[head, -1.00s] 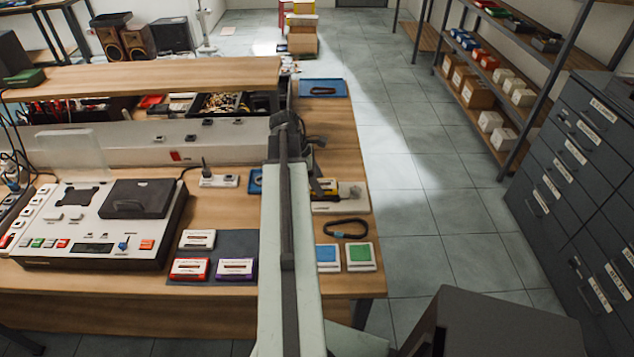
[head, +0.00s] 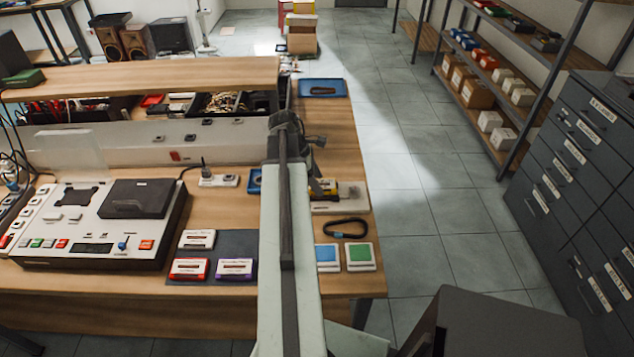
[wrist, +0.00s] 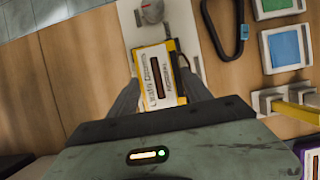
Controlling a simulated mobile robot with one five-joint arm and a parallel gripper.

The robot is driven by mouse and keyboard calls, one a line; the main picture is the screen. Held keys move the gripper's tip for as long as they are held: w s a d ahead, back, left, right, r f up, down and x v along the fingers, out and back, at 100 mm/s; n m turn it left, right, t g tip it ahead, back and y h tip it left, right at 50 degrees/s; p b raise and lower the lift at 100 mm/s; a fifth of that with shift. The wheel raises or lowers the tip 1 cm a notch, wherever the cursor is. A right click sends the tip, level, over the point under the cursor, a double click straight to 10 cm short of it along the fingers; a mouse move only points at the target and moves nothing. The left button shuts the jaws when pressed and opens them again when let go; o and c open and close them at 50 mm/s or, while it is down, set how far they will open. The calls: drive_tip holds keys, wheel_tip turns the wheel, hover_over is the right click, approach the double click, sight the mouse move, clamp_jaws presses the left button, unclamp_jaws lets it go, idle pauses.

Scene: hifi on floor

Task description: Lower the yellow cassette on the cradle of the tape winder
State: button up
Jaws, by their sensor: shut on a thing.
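The yellow cassette (wrist: 155,75), with a white label and a dark window, is between the two fingers of my gripper (wrist: 160,88) in the wrist view. My gripper is shut on it. The tape winder (wrist: 183,20) is a pale plate with a grey round knob, and the cassette overlaps it. I cannot tell whether the cassette touches the winder. In the head view the yellow cassette (head: 319,188) shows beside my arm, at the left end of the winder (head: 350,197). The cradle is hidden under the cassette.
A black loop (head: 345,228), a blue square (head: 328,257) and a green square (head: 361,256) lie nearer on the bench. Left of my arm, a dark mat (head: 240,243) bears three cassettes beside a large deck (head: 100,222). A pale holder with a yellow piece (wrist: 290,108) stands close by.

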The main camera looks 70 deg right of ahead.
drive_tip(key=shift+f+b, duration=1)
idle(1.5)
drive_tip(key=o, duration=1.4)
drive_tip(key=shift+o, duration=0.2)
drive_tip(key=shift+r, duration=0.1)
drive_tip(key=p+v, duration=0.7)
drive_tip(key=shift+r, duration=0.3)
drive_tip(key=shift+w, duration=0.15)
wheel_tip(320, 180, up, 6)
drive_tip(key=p, duration=0.6)
